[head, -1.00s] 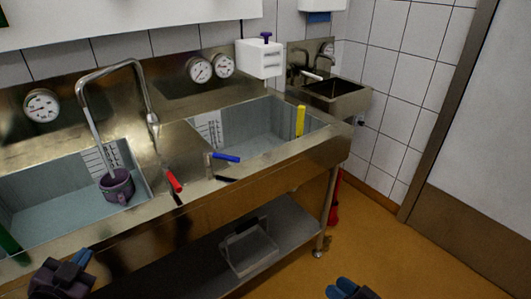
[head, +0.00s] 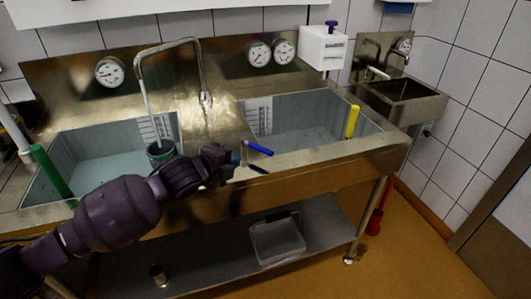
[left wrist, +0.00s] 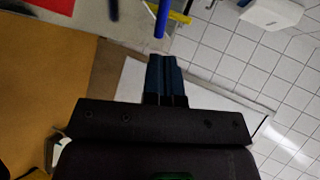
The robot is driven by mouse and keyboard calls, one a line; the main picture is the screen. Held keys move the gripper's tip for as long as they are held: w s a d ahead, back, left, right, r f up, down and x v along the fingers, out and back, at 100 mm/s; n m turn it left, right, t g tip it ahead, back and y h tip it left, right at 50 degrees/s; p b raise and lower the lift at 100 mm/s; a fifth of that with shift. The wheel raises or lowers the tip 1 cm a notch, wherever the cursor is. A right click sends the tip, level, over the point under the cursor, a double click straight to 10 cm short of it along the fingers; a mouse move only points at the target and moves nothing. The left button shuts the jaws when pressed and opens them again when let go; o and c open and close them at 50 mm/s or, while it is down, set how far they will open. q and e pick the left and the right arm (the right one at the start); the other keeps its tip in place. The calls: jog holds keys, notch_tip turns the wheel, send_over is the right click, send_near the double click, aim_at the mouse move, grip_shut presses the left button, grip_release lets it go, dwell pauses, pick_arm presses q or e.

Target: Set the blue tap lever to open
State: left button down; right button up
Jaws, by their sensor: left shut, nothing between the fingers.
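The blue tap lever (head: 258,148) sits at the front rim of the steel sink unit, between the two basins, pointing right and slightly down. It also shows at the top of the left wrist view (left wrist: 162,20), just beyond my fingertips. My left gripper (head: 236,157) is shut and empty, its blue fingers just left of the lever. In the left wrist view the closed fingers (left wrist: 164,60) point toward the lever; a small gap seems to separate them, though contact is hard to judge. My right gripper is out of view.
The left basin (head: 100,170) has a spout (head: 170,45) above a cup (head: 160,150). A yellow stick (head: 352,121) stands in the right basin, a green one (head: 52,171) at left. A red handle (left wrist: 72,4) shows in the left wrist view. A bin (head: 277,240) is on the lower shelf.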

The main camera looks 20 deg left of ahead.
aim_at(261, 150)
pick_arm(q)
jog(key=b+x, duration=0.1)
jog(key=x, duration=0.9)
jog(key=shift+b, duration=0.3)
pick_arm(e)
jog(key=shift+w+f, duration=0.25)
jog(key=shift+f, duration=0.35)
pick_arm(q)
jog(key=shift+d, duration=0.1)
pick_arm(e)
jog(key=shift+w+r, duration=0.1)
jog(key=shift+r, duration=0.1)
pick_arm(q)
jog(key=shift+w+d+n+y+p, duration=0.1)
jog(key=shift+w+n+y+p, duration=0.05)
jog(key=shift+n+y+p, duration=0.2)
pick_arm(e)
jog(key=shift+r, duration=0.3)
